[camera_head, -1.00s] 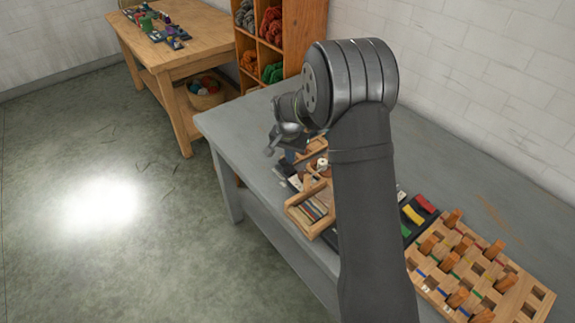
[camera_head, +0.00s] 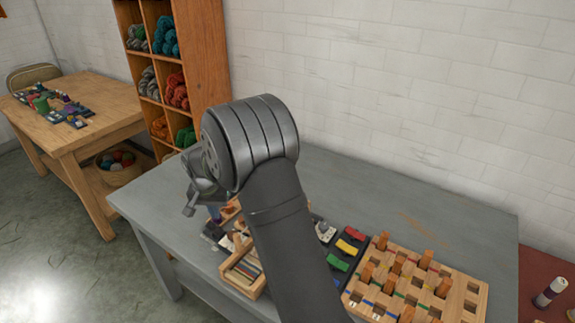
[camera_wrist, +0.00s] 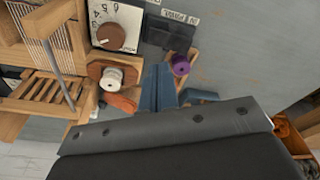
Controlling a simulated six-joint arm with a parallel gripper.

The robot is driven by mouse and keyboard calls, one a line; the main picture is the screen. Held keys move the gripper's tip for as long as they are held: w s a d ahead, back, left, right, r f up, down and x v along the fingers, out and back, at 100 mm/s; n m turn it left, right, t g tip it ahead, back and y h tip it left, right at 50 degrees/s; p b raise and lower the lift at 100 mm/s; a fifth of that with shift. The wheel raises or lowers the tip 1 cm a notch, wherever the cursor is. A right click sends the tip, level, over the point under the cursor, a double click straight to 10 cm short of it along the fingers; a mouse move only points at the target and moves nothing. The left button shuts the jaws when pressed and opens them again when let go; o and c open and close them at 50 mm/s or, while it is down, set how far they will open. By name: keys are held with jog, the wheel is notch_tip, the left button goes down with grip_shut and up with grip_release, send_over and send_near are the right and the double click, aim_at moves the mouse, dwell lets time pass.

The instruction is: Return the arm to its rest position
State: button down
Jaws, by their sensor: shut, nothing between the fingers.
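My arm rises over the grey workbench (camera_head: 160,205) in the head view, and its elbow stands high. My gripper (camera_head: 214,212) hangs at the far left of the arm, over the bench's left end, and is partly hidden by it. In the wrist view the blue fingers of my gripper (camera_wrist: 160,78) are together with nothing between them. They point at the bench, between a white spool (camera_wrist: 112,77) on a wooden stand and a purple spool (camera_wrist: 180,64).
A wooden tray (camera_head: 243,272) with slats lies below the arm. A pegged wooden board (camera_head: 450,290) is on the right, beside coloured pieces (camera_head: 346,247). Behind stand a shelf of wool skeins (camera_head: 205,60) and another table (camera_head: 85,130). The bench's back right is clear.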

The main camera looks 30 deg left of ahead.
aim_at(219, 231)
notch_tip(219, 231, down, 6)
jog(key=shift+f, duration=0.1)
dwell(0.5)
notch_tip(219, 231, up, 6)
jog(key=shift+r, duration=0.25)
jog(key=shift+f, duration=0.2)
notch_tip(219, 231, down, 5)
jog(key=shift+f, duration=0.3)
notch_tip(219, 231, up, 9)
jog(key=w+d+m+y, duration=0.1)
jog(key=w+d+m, duration=0.2)
jog(key=w, duration=1.1)
jog(key=d, duration=0.2)
jog(key=shift+d+r+m+t, duration=0.25)
jog(key=shift+d+m+t, duration=0.05)
jog(key=shift+d, duration=0.05)
